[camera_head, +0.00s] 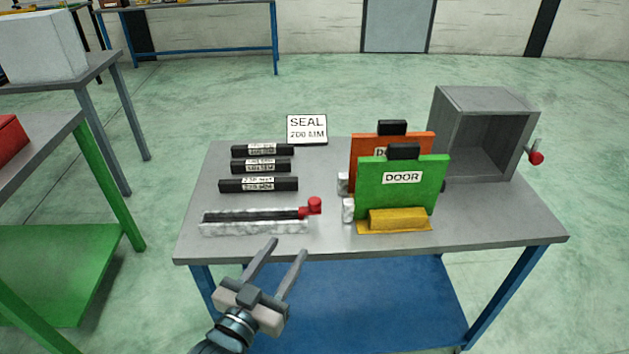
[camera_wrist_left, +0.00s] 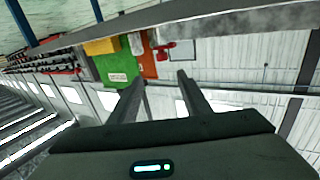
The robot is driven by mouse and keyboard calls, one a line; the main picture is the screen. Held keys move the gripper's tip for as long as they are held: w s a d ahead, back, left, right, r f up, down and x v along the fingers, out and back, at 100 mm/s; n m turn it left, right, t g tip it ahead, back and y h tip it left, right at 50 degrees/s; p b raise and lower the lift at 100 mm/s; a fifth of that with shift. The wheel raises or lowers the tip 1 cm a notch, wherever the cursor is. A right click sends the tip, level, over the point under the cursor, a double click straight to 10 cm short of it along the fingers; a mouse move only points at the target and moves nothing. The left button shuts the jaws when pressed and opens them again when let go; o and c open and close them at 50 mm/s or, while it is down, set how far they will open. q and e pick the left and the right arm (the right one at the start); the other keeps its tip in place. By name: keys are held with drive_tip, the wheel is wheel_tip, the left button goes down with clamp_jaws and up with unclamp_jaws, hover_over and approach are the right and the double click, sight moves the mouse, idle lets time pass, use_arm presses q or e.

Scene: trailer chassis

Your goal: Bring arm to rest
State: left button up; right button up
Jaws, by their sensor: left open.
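My left gripper (camera_head: 285,262) is open and empty. It is in front of the table's near edge, at the lower middle of the head view, with its fingers pointing up toward the table (camera_head: 520,222). In the left wrist view its two fingers (camera_wrist_left: 158,85) are spread apart with nothing between them. My right gripper is not in either view.
The table holds several black seal bars (camera_head: 258,185), a white fixture with a red knob (camera_head: 314,206), a green door panel (camera_head: 400,190), an orange panel (camera_head: 368,147) and an open grey box (camera_head: 485,150). A green-framed bench (camera_head: 75,240) stands left.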

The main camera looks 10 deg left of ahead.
use_arm(q)
drive_tip(key=s+a+f+g+y, duration=0.25)
drive_tip(key=s+f+g, duration=0.45)
drive_tip(key=s+f, duration=0.45)
drive_tip(key=s+a+f+g+y, duration=0.1)
drive_tip(key=s+a+f+g, duration=0.2)
drive_tip(key=s+f+g, duration=0.65)
wheel_tip(320, 180, down, 24)
drive_tip(key=w+d+t+h, duration=0.1)
drive_tip(key=w+d+t, duration=0.2)
drive_tip(key=t, duration=0.1)
drive_tip(key=s+f, duration=0.2)
drive_tip(key=f, duration=0.5)
drive_tip(key=s+d+f+t, duration=0.1)
drive_tip(key=s+f, duration=0.2)
drive_tip(key=f, duration=0.4)
drive_tip(key=shift+s+d+f+h, duration=0.3)
drive_tip(key=shift+h, duration=0.15)
drive_tip(key=shift+t, duration=0.25)
